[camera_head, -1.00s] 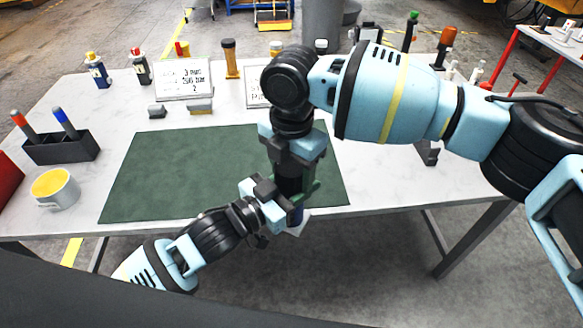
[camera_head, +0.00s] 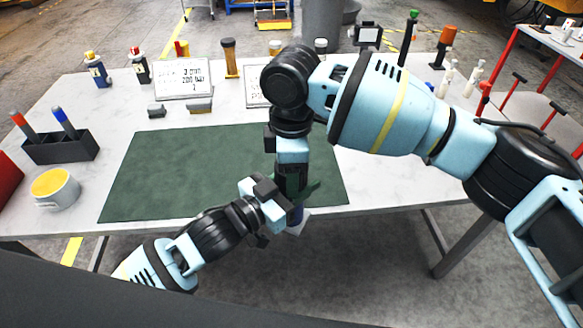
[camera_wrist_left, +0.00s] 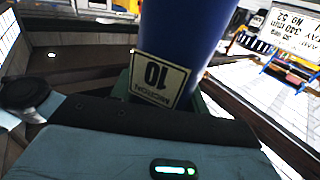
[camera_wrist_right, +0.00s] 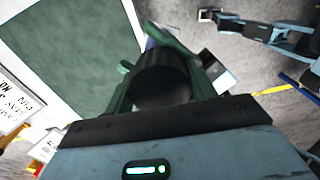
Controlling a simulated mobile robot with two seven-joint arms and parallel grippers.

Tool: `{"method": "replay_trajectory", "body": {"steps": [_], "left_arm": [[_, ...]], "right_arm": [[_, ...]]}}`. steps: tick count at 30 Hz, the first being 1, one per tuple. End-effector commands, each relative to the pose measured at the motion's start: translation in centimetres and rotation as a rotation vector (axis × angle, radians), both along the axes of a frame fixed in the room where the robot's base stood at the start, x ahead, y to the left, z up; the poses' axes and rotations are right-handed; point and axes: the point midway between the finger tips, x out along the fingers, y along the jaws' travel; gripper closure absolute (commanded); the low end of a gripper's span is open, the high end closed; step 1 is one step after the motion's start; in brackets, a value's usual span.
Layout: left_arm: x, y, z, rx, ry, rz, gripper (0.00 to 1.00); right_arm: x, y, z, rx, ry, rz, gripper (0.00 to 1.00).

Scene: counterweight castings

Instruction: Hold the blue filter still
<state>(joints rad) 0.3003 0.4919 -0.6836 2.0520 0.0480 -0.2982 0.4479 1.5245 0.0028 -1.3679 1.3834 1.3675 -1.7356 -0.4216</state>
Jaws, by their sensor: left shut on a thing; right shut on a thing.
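The blue filter (camera_wrist_left: 185,35) fills the middle of the left wrist view, with a white "10 MICRON" label. My left gripper (camera_wrist_left: 165,95) is shut around it, green fingers on both sides. In the head view, only a little blue of the filter (camera_head: 295,214) shows at the table's front edge, below the right gripper. My right gripper (camera_wrist_right: 165,85) points down and is shut on a black round part (camera_wrist_right: 163,82), between its green fingers, above the blue filter. Whether this part is joined to the filter is hidden. The arms cover most of the filter in the head view.
A green mat (camera_head: 190,170) lies clear beside the grippers. Bottles, a sign (camera_head: 183,79) and small dark blocks stand at the back. Floor lies below the front edge.

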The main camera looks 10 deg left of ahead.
Motion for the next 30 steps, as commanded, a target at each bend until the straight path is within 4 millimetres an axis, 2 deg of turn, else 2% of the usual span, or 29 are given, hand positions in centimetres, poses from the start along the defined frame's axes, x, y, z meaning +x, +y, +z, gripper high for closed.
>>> {"method": "replay_trajectory", "body": {"steps": [7,8,12,22,30], "left_arm": [[-0.1,-0.2,0.3,-0.003,-0.007,-0.005,1.00],[-0.1,-0.2,0.3,-0.003,-0.007,-0.005,1.00],[-0.1,-0.1,0.3,-0.003,-0.007,-0.004,1.00],[0.0,-0.1,0.3,-0.002,-0.006,-0.002,1.00],[0.0,-0.1,0.3,-0.002,-0.006,-0.002,1.00]], "right_arm": [[0.1,0.1,0.1,0.003,-0.005,-0.001,0.72],[0.1,0.1,0.1,0.003,-0.005,-0.001,0.40],[0.1,0.1,0.1,0.002,-0.005,0.000,0.22],[0.0,0.1,0.6,0.003,-0.004,0.002,0.22],[0.0,0.1,3.7,0.002,-0.005,0.003,0.22]]}}
